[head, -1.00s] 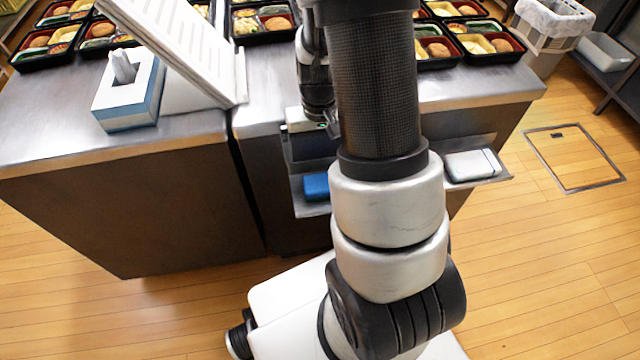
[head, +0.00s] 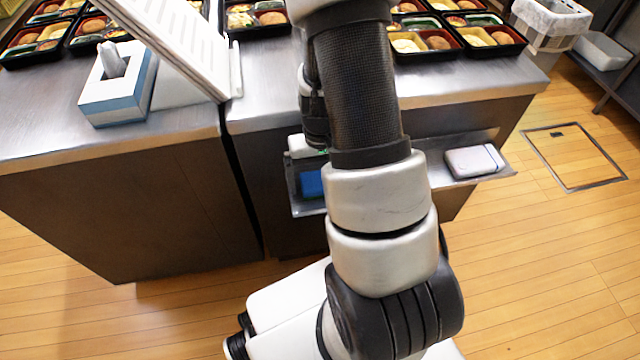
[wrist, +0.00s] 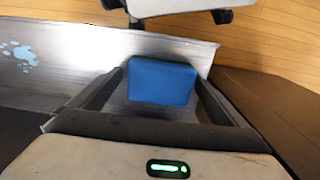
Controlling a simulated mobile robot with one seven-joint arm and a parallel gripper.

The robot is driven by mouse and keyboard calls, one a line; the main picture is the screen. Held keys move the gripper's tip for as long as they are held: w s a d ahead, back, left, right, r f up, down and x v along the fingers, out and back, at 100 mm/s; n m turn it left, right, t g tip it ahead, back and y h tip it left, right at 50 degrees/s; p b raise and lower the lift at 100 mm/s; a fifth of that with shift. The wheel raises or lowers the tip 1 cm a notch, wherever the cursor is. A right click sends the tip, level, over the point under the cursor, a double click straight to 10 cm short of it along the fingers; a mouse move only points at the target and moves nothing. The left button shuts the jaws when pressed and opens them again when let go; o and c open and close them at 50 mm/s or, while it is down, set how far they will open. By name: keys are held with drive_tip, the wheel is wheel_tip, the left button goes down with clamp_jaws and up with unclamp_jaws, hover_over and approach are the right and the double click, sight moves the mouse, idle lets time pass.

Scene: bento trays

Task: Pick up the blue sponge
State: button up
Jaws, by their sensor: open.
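The blue sponge (wrist: 160,82) lies on a metal shelf (wrist: 70,70), which is fixed to the front of the counter. In the head view the sponge (head: 312,183) shows only in part, left of my arm. In the wrist view my gripper (wrist: 155,85) is open, with one finger on each side of the sponge in the picture. The sponge looks free of both fingers; how far it is below the fingertips is hard to tell. In the head view my arm hides the fingers.
A pale box-shaped item (head: 474,161) sits on the shelf's right end. On the counter (head: 270,110) stand a tissue box (head: 118,90), a slanted white rack (head: 175,40) and several bento trays (head: 258,20). A bin (head: 550,25) stands at the right. The floor is clear at front left.

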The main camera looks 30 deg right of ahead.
sight(320, 179)
drive_tip(key=c, duration=1.1)
wheel_tip(320, 179, up, 10)
drive_tip(key=p, duration=0.3)
drive_tip(key=o, duration=0.4)
drive_tip(key=c, duration=0.3)
